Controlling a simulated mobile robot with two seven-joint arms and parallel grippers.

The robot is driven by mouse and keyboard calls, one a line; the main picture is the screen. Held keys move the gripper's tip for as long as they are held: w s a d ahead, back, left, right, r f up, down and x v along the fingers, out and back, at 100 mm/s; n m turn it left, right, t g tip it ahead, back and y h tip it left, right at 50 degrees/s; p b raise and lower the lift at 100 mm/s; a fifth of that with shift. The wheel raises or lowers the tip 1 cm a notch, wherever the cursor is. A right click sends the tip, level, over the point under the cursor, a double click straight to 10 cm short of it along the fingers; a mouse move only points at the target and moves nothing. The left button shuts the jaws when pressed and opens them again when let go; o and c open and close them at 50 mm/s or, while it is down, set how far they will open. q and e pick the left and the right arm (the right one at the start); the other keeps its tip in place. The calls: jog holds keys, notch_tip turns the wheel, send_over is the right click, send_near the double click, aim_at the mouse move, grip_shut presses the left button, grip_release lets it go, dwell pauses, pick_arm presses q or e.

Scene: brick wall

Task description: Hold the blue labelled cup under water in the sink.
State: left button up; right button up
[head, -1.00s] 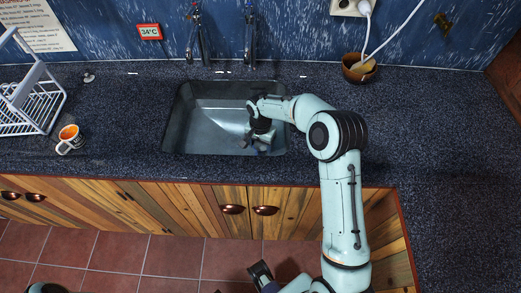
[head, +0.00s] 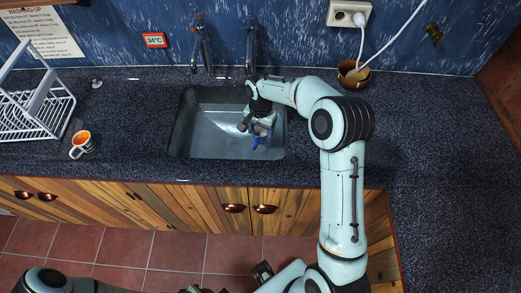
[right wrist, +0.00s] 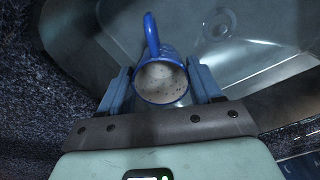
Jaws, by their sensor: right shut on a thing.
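The blue cup (right wrist: 182,58) is between the two fingers of my right gripper (right wrist: 163,90), which is shut on it. In the right wrist view I look into its pale, speckled inside, and its blue handle points up the picture. In the head view the cup (head: 257,141) shows as a small blue patch below my right gripper (head: 259,124), inside the sink (head: 205,145) at its right side. I cannot tell how much of the cup is under water. Its label is not readable. My left arm shows at the bottom edge; its gripper cannot be made out clearly.
Two taps (head: 201,50) rise behind the sink. A brown pot (head: 354,75) stands at the back right. The counter right of my arm is clear.

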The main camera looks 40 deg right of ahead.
pick_arm(q)
jog(key=w+r+p, duration=0.3)
jog(key=r, duration=0.2)
jog(key=shift+w, duration=0.4)
pick_arm(e)
notch_tip(320, 180, up, 9)
jog(key=shift+f, duration=0.2)
pick_arm(q)
jog(key=shift+s, duration=0.1)
